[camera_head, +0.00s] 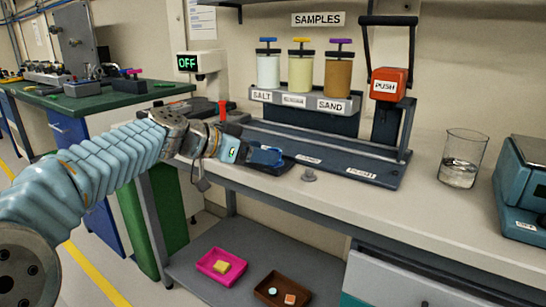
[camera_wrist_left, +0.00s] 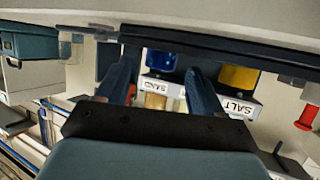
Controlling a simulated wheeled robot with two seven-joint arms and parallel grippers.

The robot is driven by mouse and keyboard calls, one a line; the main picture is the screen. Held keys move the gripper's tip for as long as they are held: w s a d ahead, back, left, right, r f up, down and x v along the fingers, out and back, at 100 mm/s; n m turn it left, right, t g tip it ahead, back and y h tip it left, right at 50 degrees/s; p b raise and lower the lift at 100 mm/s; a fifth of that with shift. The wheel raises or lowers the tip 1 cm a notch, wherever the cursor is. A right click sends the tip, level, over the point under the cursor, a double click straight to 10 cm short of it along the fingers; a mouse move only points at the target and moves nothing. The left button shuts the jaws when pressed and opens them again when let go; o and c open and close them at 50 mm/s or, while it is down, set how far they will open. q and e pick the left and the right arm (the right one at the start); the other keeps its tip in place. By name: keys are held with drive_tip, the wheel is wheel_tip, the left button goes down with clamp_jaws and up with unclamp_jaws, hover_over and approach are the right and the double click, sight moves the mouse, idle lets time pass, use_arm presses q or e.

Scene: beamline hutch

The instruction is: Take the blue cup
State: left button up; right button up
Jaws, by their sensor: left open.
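A blue object (camera_wrist_left: 160,62), which looks like the blue cup, shows between and beyond the fingers in the left wrist view. Only part of it is visible, beside a white label. My left gripper (camera_wrist_left: 160,85) is open, with one dark finger on each side of the view to it. I cannot tell how far it lies beyond the fingertips. In the head view my left gripper (camera_head: 268,157) is over the front of the bench, left of the dark labelled base (camera_head: 340,165). No blue cup shows plainly there. My right gripper is not in view.
A sample rack (camera_head: 305,100) with several capped jars stands above the base. A red PUSH box (camera_head: 389,84) is beside it. A glass beaker (camera_head: 462,158) and a teal balance (camera_head: 523,185) stand at right. A yellow object (camera_wrist_left: 238,78) is right of the blue one.

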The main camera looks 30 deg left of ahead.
use_arm(q)
drive_tip(key=shift+x, duration=1.4)
drive_tip(key=shift+f, duration=0.1)
drive_tip(key=c, duration=1.1)
drive_tip(key=shift+c, duration=0.2)
